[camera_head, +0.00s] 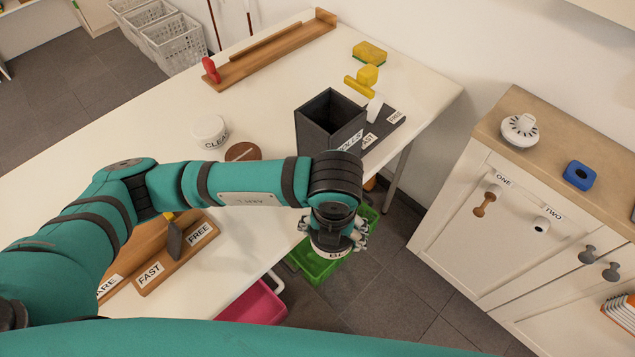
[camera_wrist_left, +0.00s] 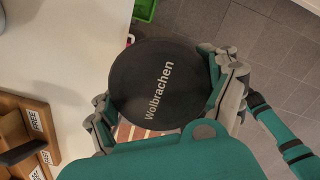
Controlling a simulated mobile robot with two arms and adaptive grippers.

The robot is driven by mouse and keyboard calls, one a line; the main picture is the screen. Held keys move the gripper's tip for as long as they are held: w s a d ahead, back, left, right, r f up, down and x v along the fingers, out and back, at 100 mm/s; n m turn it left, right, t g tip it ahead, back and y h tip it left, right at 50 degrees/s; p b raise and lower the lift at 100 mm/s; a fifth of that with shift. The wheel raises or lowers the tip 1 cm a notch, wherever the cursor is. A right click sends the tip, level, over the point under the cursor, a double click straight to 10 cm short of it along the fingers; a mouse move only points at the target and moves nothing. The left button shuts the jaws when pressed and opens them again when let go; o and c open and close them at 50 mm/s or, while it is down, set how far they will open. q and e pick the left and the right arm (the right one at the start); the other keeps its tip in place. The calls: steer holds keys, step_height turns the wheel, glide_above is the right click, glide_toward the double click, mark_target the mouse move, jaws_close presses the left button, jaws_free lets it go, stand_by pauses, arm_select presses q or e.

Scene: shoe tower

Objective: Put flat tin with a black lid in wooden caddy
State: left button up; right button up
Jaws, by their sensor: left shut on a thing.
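My left gripper (camera_head: 337,228) is shut on the flat tin with a black lid. In the left wrist view the round lid (camera_wrist_left: 150,72), lettered "Wolbrachen", sits between the finger pads (camera_wrist_left: 168,92). In the head view only a pale edge of the tin (camera_head: 331,252) shows below the gripper, which is past the table's front edge, over the floor side. A wooden holder with labels, including "FAST" and "FREE" (camera_head: 180,258), stands at the table's near left, partly behind my arm; it may be the caddy. It also shows in the left wrist view (camera_wrist_left: 40,112). My right gripper is not in view.
A dark open box (camera_head: 312,128) stands behind my left forearm. A white tub (camera_head: 210,133), a long wooden tray (camera_head: 270,55) and a yellow sponge (camera_head: 369,53) are on the table (camera_head: 130,130). A green crate (camera_head: 315,265) and a pink bin (camera_head: 258,304) are below the edge.

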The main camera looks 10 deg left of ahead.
arm_select(q)
steer(key=shift+s+d, duration=0.15)
steer(key=shift+d, duration=0.1)
steer(key=shift+a+r+m, duration=0.15)
steer(key=shift+a+m, duration=0.4)
steer(key=shift+m, duration=0.25)
steer(key=a+r+m+g, duration=0.1)
steer(key=a+r+m, duration=0.2)
steer(key=m, duration=0.8)
steer(key=w+a+r+m+g, duration=0.1)
steer(key=a+r+m, duration=0.2)
steer(key=a+m, duration=0.5)
steer(key=a+r+m, duration=0.3)
steer(key=a+m, duration=0.3)
steer(key=m, duration=0.8)
steer(key=shift+w+a+m+g, duration=0.15)
steer(key=shift+w+m+g, duration=0.15)
steer(key=shift+g, duration=0.1)
steer(key=shift+a, duration=0.1)
